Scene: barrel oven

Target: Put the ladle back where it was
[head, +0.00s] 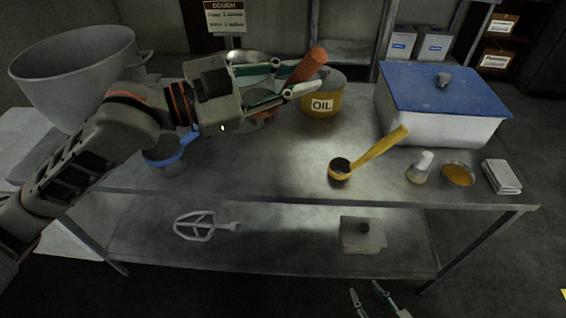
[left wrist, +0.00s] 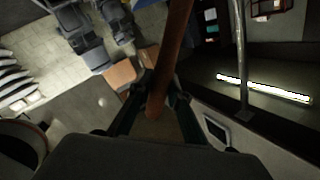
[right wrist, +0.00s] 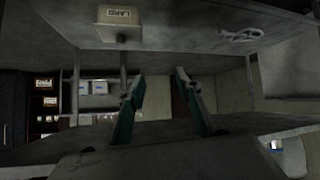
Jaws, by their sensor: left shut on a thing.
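My left gripper (head: 300,88) is shut on an orange-brown handle (head: 312,63), which looks like a ladle's. It is held tilted above the table, just left of the yellow OIL pot (head: 322,103). The handle (left wrist: 174,45) runs between the fingers in the left wrist view. A yellow ladle (head: 378,147) with dark contents rests on the table, and a blue ladle (head: 165,157) is at the left. My right gripper (right wrist: 158,82) is open and empty, low in front of the table.
A large grey mixing bowl (head: 75,75) stands at the left. A blue-lidded white bin (head: 440,92) is at the right. A shaker (head: 420,167), a small orange-filled bowl (head: 458,174) and a folded cloth (head: 502,176) sit near the right front edge.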

